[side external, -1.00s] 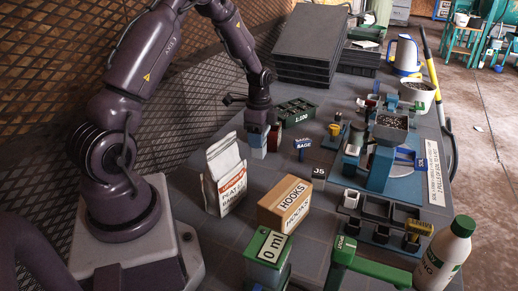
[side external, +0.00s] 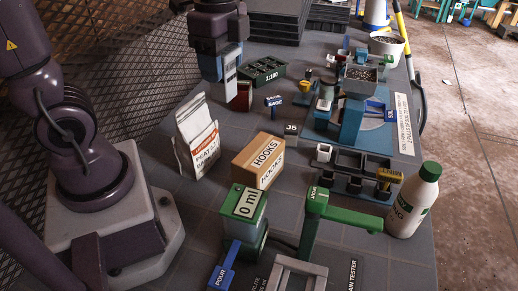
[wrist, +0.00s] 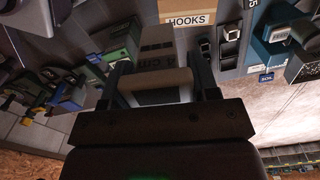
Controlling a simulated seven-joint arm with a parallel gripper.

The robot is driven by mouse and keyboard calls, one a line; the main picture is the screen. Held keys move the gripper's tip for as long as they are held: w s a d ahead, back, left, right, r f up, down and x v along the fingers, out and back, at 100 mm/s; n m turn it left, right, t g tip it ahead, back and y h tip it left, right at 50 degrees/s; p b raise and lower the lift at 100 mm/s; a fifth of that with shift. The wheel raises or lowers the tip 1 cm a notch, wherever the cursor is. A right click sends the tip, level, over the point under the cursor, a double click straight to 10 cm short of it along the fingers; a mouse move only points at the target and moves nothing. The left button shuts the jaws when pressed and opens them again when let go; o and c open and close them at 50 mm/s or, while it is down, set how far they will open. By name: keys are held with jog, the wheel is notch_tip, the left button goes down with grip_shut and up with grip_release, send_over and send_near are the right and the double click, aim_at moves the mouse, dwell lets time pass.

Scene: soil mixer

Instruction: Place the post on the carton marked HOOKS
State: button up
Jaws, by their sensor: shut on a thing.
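My gripper (side external: 221,66) is high at the back left of the bench in the side view, shut on a pale block-like post (side external: 231,76). In the wrist view the post (wrist: 156,52) sits between the two fingers of my gripper (wrist: 157,77) and carries dark lettering that I cannot read. The brown carton marked HOOKS (side external: 258,161) stands on the bench, nearer the camera and right of the gripper. Its top looks bare. In the wrist view the carton (wrist: 187,10) is cut off by the top edge, beyond the post.
A white paper sack (side external: 197,138) stands left of the carton. A green-lidded 0 ml box (side external: 244,203) and a green arm-like fixture (side external: 340,212) stand in front. A J5 block (side external: 291,134) and SAGE marker (side external: 274,104) are behind it. A white bottle (side external: 413,201) is at right.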

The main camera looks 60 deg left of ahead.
jog(key=s+d+f+n, duration=0.1)
jog(key=s+d+f, duration=0.1)
jog(key=s, duration=0.4)
send_over(259, 151)
jog(key=shift+n, duration=0.4)
jog(key=shift+w+f, duration=0.1)
jog(key=shift+f, duration=6.55)
jog(key=shift+f, duration=0.15)
jog(key=o, duration=0.9)
